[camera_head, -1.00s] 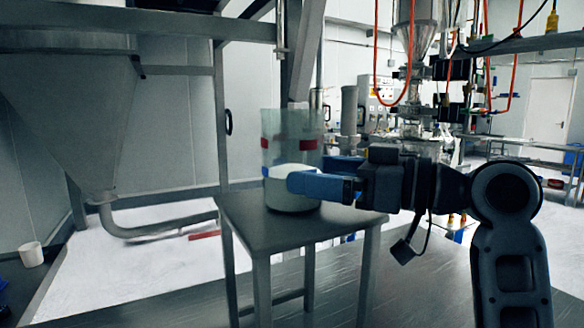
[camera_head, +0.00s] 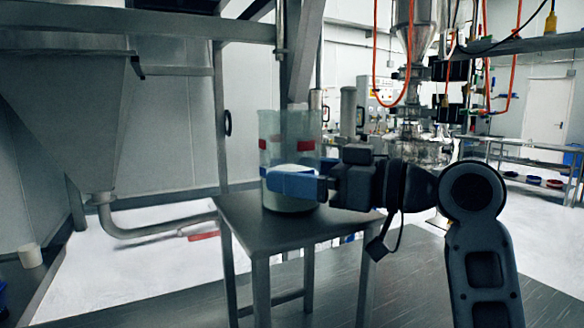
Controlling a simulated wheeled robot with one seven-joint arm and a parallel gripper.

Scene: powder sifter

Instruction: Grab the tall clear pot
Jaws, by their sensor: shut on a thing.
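The tall clear pot (camera_head: 290,152) stands upright on a small steel table (camera_head: 262,232). It has red marks near its upper part and pale powder in its lower half. My gripper (camera_head: 290,183) reaches in from the right, with its blue fingers at the pot's lower half. The near finger crosses the front of the pot. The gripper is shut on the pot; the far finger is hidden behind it. The pot's base appears to be at the tabletop; I cannot tell if there is a gap.
A large steel hopper (camera_head: 65,115) with a curved pipe (camera_head: 150,228) stands at the left. A white cup (camera_head: 30,255) is at the lower left. A steel post rises behind the pot. The front of the small table is bare.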

